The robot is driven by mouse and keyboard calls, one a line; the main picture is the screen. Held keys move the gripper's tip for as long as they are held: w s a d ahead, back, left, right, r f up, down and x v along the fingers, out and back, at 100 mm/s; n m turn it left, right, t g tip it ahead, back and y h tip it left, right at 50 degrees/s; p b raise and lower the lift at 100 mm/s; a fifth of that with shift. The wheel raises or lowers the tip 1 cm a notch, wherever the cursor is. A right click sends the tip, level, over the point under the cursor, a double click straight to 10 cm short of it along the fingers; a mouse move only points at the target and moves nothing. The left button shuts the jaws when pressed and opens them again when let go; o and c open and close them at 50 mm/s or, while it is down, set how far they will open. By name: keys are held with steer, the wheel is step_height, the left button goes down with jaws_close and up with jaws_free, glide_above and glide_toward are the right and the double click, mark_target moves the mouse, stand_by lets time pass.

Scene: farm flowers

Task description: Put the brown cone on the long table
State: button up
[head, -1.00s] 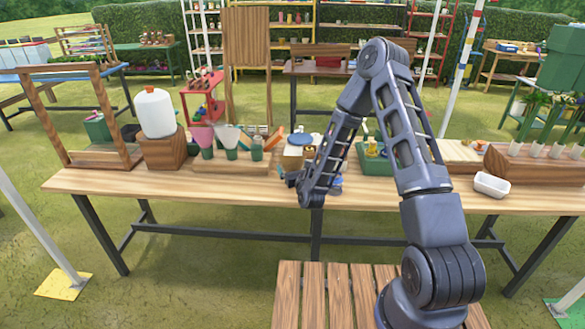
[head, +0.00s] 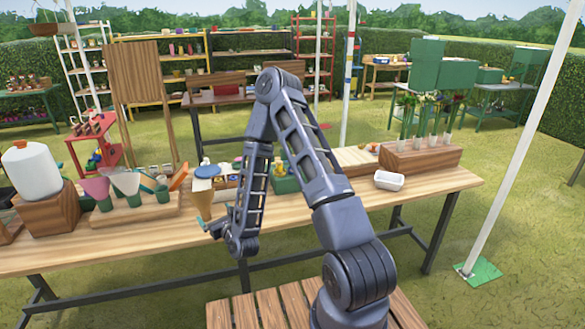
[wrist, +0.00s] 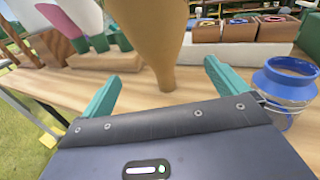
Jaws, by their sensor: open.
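The brown cone (wrist: 155,40) is large in the wrist view, narrow end down, between and just beyond my gripper's fingers. Its top is cut off by the picture edge, and I cannot tell whether its tip touches the table. My gripper (wrist: 158,88) has its two teal fingers spread apart, with a gap on both sides of the cone. The tabletop also shows below the cone in the wrist view (wrist: 135,88).
A clear jar with a blue rim (wrist: 288,85) stands right of my gripper. Pink and white cones (head: 97,188) (head: 126,182) stand in green holders at the left.

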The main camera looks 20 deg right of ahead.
steer(key=w+d+r+n+g+h, duration=0.2)
steer(key=d+r+n+g+h, duration=0.3)
steer(key=d+r+n, duration=1.25)
steer(key=s+d+r+n+g, duration=0.2)
steer(key=s+d+r+n, duration=0.2)
steer(key=s, duration=0.5)
steer(key=s+d+r+n+g+h, duration=0.1)
steer(key=s+d+r+n, duration=0.3)
steer(key=s, duration=0.5)
steer(key=s+d+r+n+g+h, duration=0.1)
steer(key=s+d+r+n+g, duration=0.2)
steer(key=s+d+r+n, duration=0.2)
steer(key=s+r, duration=0.2)
steer(key=s, duration=0.2)
steer(key=shift+s+g, duration=0.15)
steer(key=shift+g, duration=0.25)
